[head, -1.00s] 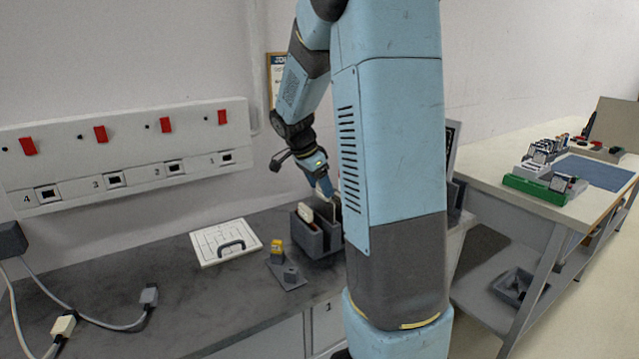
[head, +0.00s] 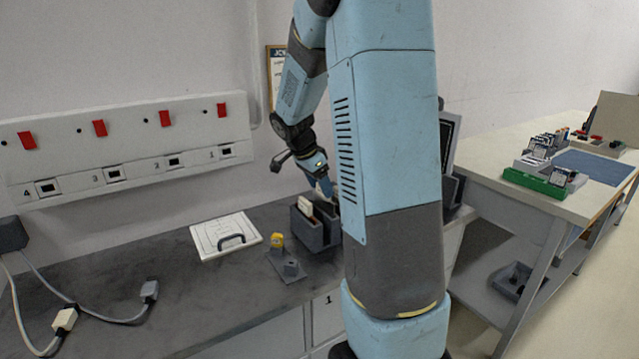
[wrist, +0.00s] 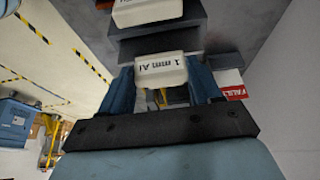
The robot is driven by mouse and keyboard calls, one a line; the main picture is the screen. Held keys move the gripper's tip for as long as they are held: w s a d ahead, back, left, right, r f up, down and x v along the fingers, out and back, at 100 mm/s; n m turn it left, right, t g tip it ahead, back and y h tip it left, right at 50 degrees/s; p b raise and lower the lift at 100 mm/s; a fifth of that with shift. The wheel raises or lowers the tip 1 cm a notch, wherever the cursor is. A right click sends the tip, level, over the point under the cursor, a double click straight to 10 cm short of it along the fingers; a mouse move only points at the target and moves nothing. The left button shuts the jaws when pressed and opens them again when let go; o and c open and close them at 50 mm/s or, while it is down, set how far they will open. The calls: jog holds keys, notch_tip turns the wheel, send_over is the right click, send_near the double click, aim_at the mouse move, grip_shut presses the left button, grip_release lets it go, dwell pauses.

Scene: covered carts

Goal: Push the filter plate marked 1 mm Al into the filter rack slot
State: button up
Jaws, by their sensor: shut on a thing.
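The filter plate marked 1 mm Al (wrist: 161,70) shows its cream top with the label between my two fingers in the wrist view. My gripper (wrist: 162,88) is shut on it; the gripper also shows in the head view (head: 324,186), over the grey filter rack (head: 318,237). A dark grey wall of the rack (wrist: 160,45) lies just beyond the plate in the wrist view. The plate's lower part is hidden, so I cannot tell how deep it sits. A second cream-topped plate (wrist: 147,10) stands farther along, and a cream plate top (head: 305,207) shows in the rack.
A white panel with a dark handle (head: 226,235) lies left of the rack. A small grey stand with a yellow part (head: 278,241) is in front. Cables (head: 95,315) lie at the left. A red-and-white FAULTY label (wrist: 232,88) shows beside my finger.

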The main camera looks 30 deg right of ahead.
jog(key=shift+f, duration=1.45)
jog(key=o, duration=1.2)
jog(key=v, duration=1.3)
jog(key=shift+a+r, duration=0.15)
jog(key=shift+r, duration=0.15)
jog(key=s+a+r+n+t+y, duration=0.1)
jog(key=s+a+n, duration=0.3)
jog(key=s, duration=0.4)
jog(key=s+a+r+n+t+y, duration=0.1)
jog(key=s+a+n+t+y, duration=0.1)
jog(key=s+a+n, duration=0.2)
jog(key=s+a+r+n+t+y, duration=0.1)
jog(key=s+a+n, duration=0.3)
jog(key=s+n, duration=0.5)
jog(key=s+r+t, duration=0.1)
jog(key=s, duration=0.3)
jog(key=shift+s, duration=0.25)
